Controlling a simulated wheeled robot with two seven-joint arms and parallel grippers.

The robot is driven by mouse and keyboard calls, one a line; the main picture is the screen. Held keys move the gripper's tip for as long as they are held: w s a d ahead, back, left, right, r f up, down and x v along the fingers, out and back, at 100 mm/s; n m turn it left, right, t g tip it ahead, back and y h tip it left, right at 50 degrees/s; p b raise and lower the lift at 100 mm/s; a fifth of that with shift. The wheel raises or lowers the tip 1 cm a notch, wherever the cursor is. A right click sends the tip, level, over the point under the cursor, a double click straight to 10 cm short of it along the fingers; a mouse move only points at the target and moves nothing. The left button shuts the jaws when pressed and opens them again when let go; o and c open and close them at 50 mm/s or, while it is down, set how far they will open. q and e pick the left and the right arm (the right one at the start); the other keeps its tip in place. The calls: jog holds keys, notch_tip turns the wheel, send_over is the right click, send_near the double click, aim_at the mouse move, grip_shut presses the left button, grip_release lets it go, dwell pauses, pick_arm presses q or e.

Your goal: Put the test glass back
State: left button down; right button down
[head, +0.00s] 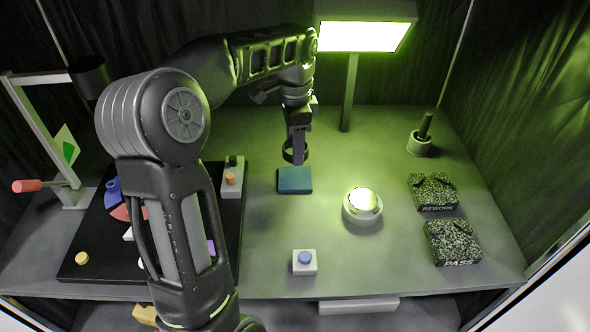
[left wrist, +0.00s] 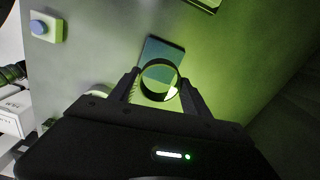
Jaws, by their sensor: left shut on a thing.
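The test glass appears to be the round, dark-rimmed disc (left wrist: 159,61) that my left gripper (left wrist: 158,86) is shut on, as the left wrist view shows, with its fingers on either side of the rim. In the head view the dark rim (head: 287,156) shows by the fingertips of my left gripper (head: 298,150). A flat teal pad (head: 294,186) lies on the table just in front of and below it; the glass looks to be above the pad, but the exact gap is unclear. The pad also shows in the left wrist view (left wrist: 164,46). My right gripper is not in view.
A round mirror in a grey holder (head: 362,207) stands right of the pad. A lit lamp panel (head: 362,37) is behind. REWORK (head: 433,192) and PASS (head: 453,243) boxes are at right. A blue-button box (head: 304,263) is in front. A black mat (head: 90,250) with coloured pieces is left.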

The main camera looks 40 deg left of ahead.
aim_at(295, 177)
pick_arm(q)
jog(key=shift+f, duration=1.85)
jog(key=shift+f+p, duration=0.35)
jog(key=shift+f, duration=1.5)
jog(key=shift+f, duration=0.2)
jog(key=c, duration=0.5)
grip_release()
jog(key=shift+r, duration=0.15)
notch_tip(295, 177, up, 12)
jog(key=shift+r, duration=0.1)
